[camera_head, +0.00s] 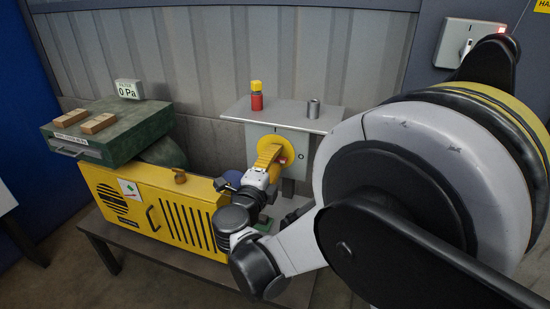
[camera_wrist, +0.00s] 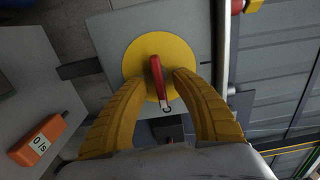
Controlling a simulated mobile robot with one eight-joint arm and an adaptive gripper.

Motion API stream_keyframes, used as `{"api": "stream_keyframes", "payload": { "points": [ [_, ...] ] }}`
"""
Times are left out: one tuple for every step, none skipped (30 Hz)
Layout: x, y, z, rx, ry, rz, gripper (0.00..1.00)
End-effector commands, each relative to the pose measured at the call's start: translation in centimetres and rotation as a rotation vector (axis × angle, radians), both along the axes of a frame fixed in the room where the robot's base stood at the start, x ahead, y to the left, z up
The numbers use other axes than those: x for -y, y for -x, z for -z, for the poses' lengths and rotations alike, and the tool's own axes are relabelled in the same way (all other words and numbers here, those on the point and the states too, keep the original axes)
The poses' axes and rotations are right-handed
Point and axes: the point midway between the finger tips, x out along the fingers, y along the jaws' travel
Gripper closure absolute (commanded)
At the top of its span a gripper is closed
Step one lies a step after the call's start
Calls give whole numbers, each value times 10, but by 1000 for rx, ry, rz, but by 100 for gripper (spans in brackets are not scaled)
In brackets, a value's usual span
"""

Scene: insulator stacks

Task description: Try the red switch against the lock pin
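The red switch (camera_wrist: 156,76) is a red bar handle across a yellow disc (camera_wrist: 136,58). The disc is fixed to a grey panel (camera_wrist: 203,42), which also shows in the head view (camera_head: 301,144). A small dark hooked metal piece (camera_wrist: 167,107), perhaps the lock pin, sits at the handle's lower end. My gripper (camera_wrist: 158,79) has two yellow ribbed fingers, apart, one on each side of the handle; gaps show between them and the handle. In the head view my gripper (camera_head: 270,150) is in front of the yellow disc and hides most of the switch.
A red bottle with a yellow cap (camera_head: 257,97) and a metal cylinder (camera_head: 314,107) stand on the ledge above the panel. A yellow cabinet (camera_head: 155,212) and a green case (camera_head: 115,130) are on the left. An orange gauge (camera_wrist: 35,145) lies at lower left in the wrist view.

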Motion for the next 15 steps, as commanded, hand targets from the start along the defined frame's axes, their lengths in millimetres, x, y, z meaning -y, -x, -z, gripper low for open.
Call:
{"api": "stream_keyframes", "payload": {
  "points": [
    [0,-1,0,0,0,0,68],
    [0,-1,0,0,0,0,68],
    [0,-1,0,0,0,-1,68],
    [0,-1,0,0,0,-1,68],
    [0,-1,0,0,0,-1,68],
    [0,-1,0,0,0,-1,68],
    [0,-1,0,0,0,-1,68],
    [0,-1,0,0,0,0,75],
    [0,-1,0,0,0,0,87],
    [0,-1,0,0,0,0,96],
    [0,-1,0,0,0,0,100],
    [0,-1,0,0,0,0,100],
    [0,-1,0,0,0,0,100],
    [0,-1,0,0,0,0,100],
    [0,-1,-1,1,0,-1,100]
  ]
}}
